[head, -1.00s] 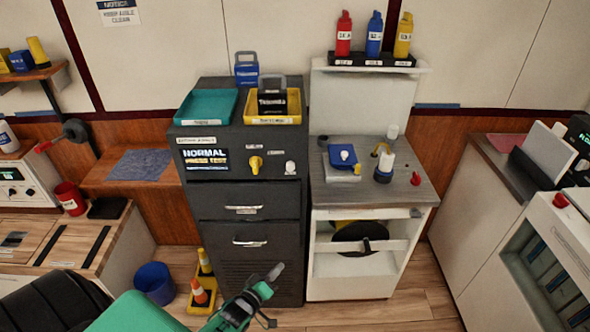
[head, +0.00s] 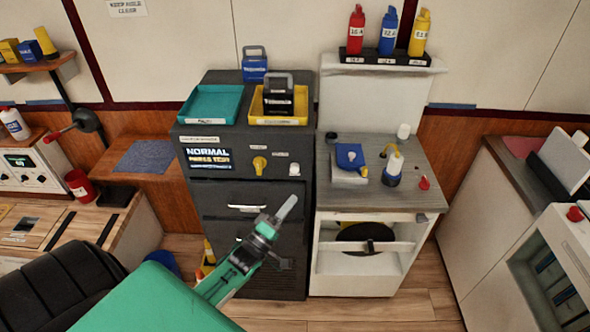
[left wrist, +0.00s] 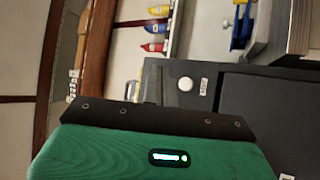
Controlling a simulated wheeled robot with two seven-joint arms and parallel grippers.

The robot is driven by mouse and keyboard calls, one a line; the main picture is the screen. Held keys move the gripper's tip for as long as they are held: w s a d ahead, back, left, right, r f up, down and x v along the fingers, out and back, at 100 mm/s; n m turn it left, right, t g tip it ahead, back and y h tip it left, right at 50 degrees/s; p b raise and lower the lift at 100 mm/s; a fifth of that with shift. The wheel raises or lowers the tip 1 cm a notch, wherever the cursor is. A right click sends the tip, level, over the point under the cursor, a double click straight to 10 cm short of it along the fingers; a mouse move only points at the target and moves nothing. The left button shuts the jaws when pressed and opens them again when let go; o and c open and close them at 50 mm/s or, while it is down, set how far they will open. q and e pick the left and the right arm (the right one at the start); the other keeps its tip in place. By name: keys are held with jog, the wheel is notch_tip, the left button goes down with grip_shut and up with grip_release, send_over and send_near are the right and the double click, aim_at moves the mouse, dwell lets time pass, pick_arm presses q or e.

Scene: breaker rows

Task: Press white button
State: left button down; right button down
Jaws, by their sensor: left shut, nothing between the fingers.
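The white button (head: 294,169) is on the upper right of the dark cabinet's front panel (head: 228,185), to the right of a yellow knob (head: 259,164). It also shows as a round white button (left wrist: 186,84) beside a small label in the left wrist view. My left gripper (head: 287,207) is shut and empty. In the head view its tip appears just below the white button, with a gap between them. The fingertips are not clearly seen in the left wrist view. My right gripper is in neither view.
Teal (head: 211,105) and yellow (head: 279,119) trays sit on the cabinet. A white cart (head: 377,215) with a blue item (head: 350,157) and a bottle stands close on its right. Several coloured bottles line a shelf above.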

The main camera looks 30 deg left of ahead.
pick_arm(q)
jog(key=b, duration=0.3)
send_near(295, 168)
jog(key=w+d+r, duration=0.2)
jog(key=w+d, duration=0.1)
jog(key=w, duration=0.1)
jog(key=shift+w+a+r+b, duration=0.25)
jog(key=shift+w+b, duration=0.05)
jog(key=shift+w, duration=0.05)
dwell(0.5)
jog(key=shift+w+a, duration=0.1)
jog(key=shift+w, duration=0.05)
dwell(1.0)
jog(key=shift+w+a, duration=0.15)
jog(key=shift+w, duration=0.1)
